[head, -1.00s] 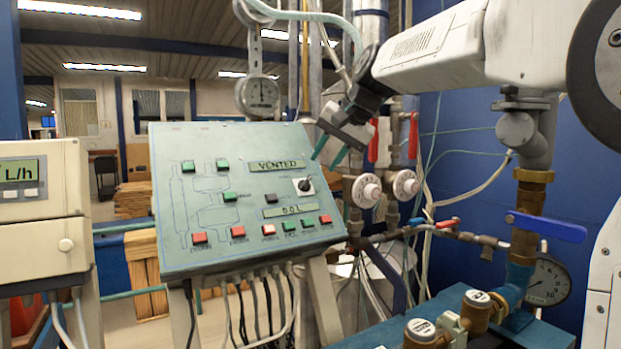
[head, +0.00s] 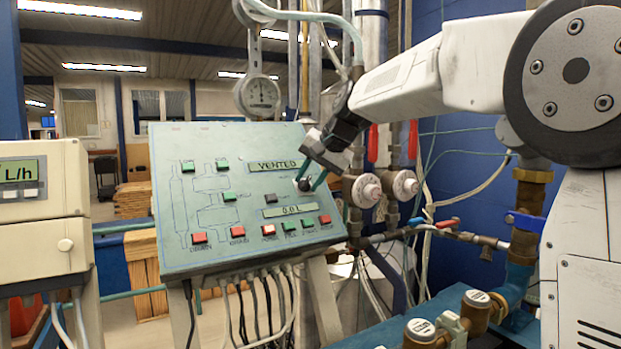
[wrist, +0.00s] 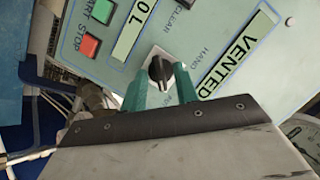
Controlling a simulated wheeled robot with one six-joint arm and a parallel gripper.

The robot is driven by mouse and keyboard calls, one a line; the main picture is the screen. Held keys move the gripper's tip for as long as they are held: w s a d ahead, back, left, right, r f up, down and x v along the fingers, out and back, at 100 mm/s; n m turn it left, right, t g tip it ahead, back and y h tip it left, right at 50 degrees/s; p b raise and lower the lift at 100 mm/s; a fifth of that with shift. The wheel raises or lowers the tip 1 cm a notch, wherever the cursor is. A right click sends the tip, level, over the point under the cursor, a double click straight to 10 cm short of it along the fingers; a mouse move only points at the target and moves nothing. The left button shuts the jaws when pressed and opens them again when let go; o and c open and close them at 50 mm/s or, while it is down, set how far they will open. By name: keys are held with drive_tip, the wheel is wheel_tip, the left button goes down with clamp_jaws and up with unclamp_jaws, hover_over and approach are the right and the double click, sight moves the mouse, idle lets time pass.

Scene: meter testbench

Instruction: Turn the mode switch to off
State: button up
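The mode switch is a black rotary knob on a small white plate on the sloped green panel (head: 180,240). In the wrist view the knob (wrist: 157,70) shows between the two green fingertips of my gripper (wrist: 160,85), with the word HAND printed near it. My gripper (head: 311,178) is open, its fingers on either side of the knob; I cannot tell whether they touch it. In the head view the fingers partly hide the knob (head: 304,185).
The panel also carries the VENTED display (head: 276,166), a lower display (head: 289,211) and several red and green buttons. Pipes with round white-faced valves (head: 367,191) stand close to the right of the panel. A meter box (head: 40,230) stands at the left.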

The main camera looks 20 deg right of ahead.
drive_tip(key=c, duration=0.4)
drive_tip(key=n+h, duration=0.1)
drive_tip(key=n, duration=0.3)
drive_tip(key=shift+a, duration=0.15)
drive_tip(key=n+h, duration=0.1)
drive_tip(key=n, duration=0.2)
drive_tip(key=shift+n, duration=0.3)
idle(0.4)
drive_tip(key=o, duration=0.6)
drive_tip(key=shift+r, duration=0.1)
